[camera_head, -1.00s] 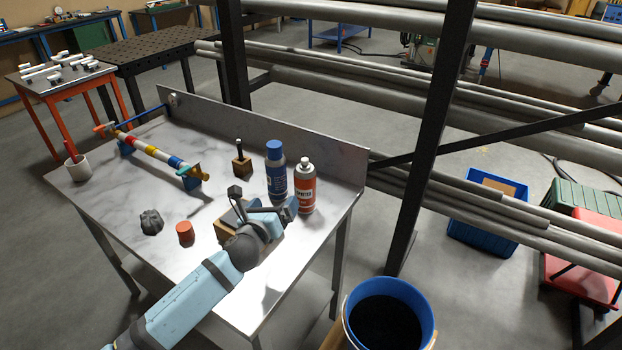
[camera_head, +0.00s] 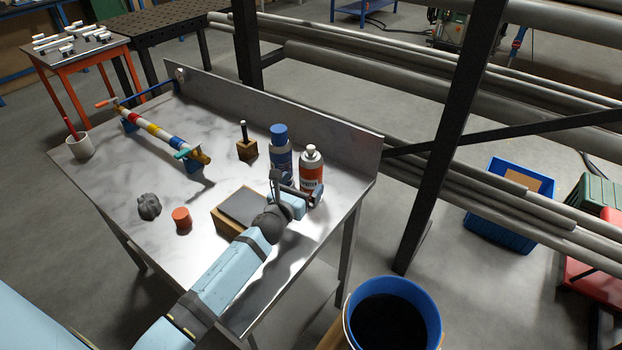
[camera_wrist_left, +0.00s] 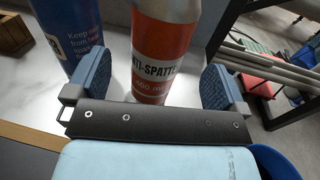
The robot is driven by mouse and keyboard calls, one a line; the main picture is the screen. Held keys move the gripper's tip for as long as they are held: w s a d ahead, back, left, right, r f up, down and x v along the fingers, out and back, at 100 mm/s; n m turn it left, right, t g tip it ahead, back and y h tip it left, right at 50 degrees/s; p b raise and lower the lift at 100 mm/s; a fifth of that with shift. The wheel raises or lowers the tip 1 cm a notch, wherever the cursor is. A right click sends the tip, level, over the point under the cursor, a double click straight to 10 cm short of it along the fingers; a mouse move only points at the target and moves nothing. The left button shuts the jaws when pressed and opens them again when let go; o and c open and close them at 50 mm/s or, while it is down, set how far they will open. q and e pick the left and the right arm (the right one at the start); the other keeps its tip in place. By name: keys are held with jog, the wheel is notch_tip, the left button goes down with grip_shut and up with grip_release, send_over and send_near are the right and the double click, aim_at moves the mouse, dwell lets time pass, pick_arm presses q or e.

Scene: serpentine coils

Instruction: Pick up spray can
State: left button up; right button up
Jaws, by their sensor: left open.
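The orange-and-white spray can (camera_head: 311,168) stands upright near the right end of the metal table, its white cap on top. In the left wrist view the can (camera_wrist_left: 163,50), with its "ANTI-SPATTER" type label partly cut off, stands between the two blue finger pads. My left gripper (camera_head: 294,188) is open around the front of the can; in the wrist view the gripper (camera_wrist_left: 160,82) shows a gap to the pads on both sides. A blue can (camera_head: 281,155) stands close on the left; it also shows in the wrist view (camera_wrist_left: 72,35). My right gripper is not in view.
On the table (camera_head: 108,185) are a wooden block with a dark top (camera_head: 240,208), a small wooden holder (camera_head: 246,150), a red cylinder (camera_head: 182,219), a dark lump (camera_head: 149,206) and a striped pipe (camera_head: 160,135). A raised metal back edge (camera_head: 335,140) runs behind the cans.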

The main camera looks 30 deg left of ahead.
aim_at(311, 172)
pick_arm(q)
jog(key=w, duration=0.6)
jog(key=shift+p, duration=0.3)
jog(key=c, duration=1.3)
